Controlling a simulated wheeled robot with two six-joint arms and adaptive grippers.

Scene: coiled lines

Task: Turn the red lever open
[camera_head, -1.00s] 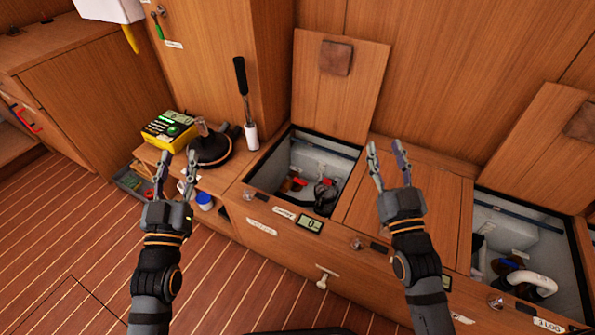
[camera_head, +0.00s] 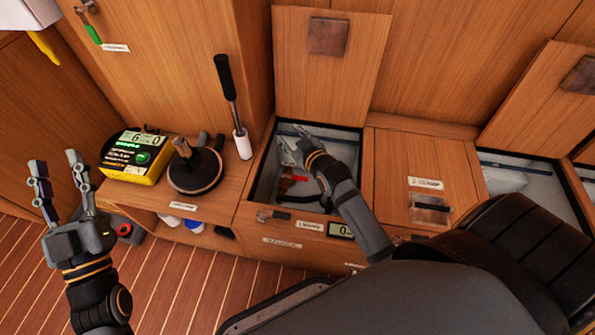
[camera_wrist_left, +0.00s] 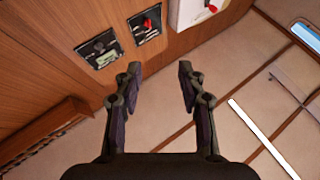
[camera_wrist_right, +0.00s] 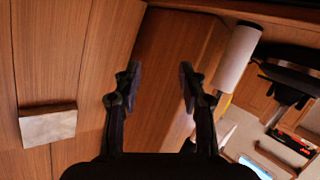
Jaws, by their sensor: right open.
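A small red part (camera_head: 292,180), perhaps the red lever, shows low inside the open left locker (camera_head: 262,200). It is partly hidden by my right forearm and too small to make out its position. My right gripper (camera_head: 290,140) is open and empty at the locker's mouth, toward its back edge, above and apart from the red part. The right wrist view (camera_wrist_right: 152,85) shows its fingers spread with nothing between them, and no red lever there. My left gripper (camera_head: 56,165) is open and empty over the floor at the far left; its fingers also stand apart in the left wrist view (camera_wrist_left: 158,72).
A raised lid (camera_head: 330,75) stands behind the locker. On the ledge to the left are a yellow meter (camera_head: 136,155), a round black-based device (camera_head: 195,170) and a black-handled pump lever (camera_head: 228,85). A closed lid (camera_head: 425,160) lies to the right, with another open locker beyond.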

